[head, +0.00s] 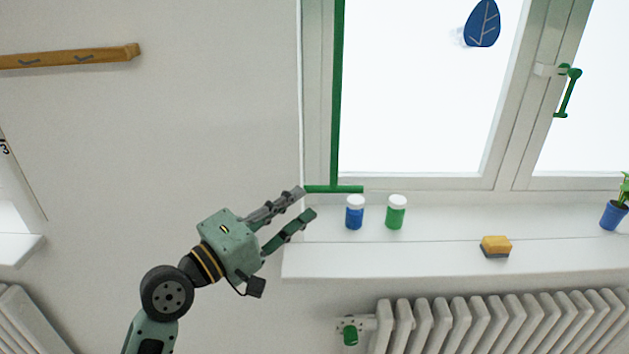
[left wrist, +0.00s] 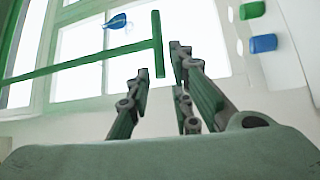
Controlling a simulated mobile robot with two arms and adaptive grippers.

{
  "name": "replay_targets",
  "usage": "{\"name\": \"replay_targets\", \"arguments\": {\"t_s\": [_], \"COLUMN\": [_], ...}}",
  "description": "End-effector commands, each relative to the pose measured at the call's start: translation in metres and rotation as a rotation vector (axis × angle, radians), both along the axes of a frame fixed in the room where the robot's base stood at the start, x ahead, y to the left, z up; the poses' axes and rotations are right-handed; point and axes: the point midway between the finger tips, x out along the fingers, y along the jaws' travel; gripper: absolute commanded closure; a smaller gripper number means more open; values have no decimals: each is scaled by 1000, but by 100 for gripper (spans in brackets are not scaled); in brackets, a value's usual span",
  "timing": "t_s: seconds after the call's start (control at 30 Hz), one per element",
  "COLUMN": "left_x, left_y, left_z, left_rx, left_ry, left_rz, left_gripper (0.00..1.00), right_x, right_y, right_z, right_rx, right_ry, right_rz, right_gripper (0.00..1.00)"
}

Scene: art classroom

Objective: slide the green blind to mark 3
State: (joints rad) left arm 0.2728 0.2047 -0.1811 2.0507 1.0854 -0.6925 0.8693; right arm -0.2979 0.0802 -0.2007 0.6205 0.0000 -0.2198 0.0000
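The green blind shows as a narrow green upright strip (head: 337,95) at the window's left side, with a short green crossbar (head: 340,188) at its lower end. In the left wrist view the crossbar (left wrist: 157,44) runs in toward the space between my fingertips. My left gripper (head: 308,203) is open, with its fingertips near the crossbar's left end. It also shows in the left wrist view (left wrist: 162,62). I cannot tell whether a finger touches the bar. A mark "3" (head: 5,148) shows at the far left edge. My right gripper is out of view.
The sill (head: 430,255) carries a blue jar (head: 355,216), a green jar (head: 396,216), a yellow sponge (head: 496,246) and a blue plant pot (head: 613,216). A radiator (head: 500,325) stands below. A wooden rail (head: 75,57) is on the left wall; the wall between is bare.

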Motion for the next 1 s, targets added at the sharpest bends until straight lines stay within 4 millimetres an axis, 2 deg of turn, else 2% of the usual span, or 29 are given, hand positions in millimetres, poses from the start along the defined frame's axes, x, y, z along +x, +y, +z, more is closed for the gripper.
{"name": "replay_targets", "arguments": {"t_s": [0.13,0.3,0.7,0.93,1.0], "left_x": [18,34,41,41,40], "left_y": [-19,-35,-42,-42,-42], "left_z": [7,9,8,8,8], "left_rx": [-1,2,5,5,5], "left_ry": [-1,-2,-4,-4,-4], "left_rz": [0,0,2,2,1], "left_gripper": [80,80,80,99,100], "right_x": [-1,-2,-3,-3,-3], "right_y": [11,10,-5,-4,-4], "right_z": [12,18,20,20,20], "right_rx": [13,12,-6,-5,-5], "right_ry": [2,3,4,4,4], "right_rz": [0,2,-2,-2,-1], "right_gripper": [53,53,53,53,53]}}
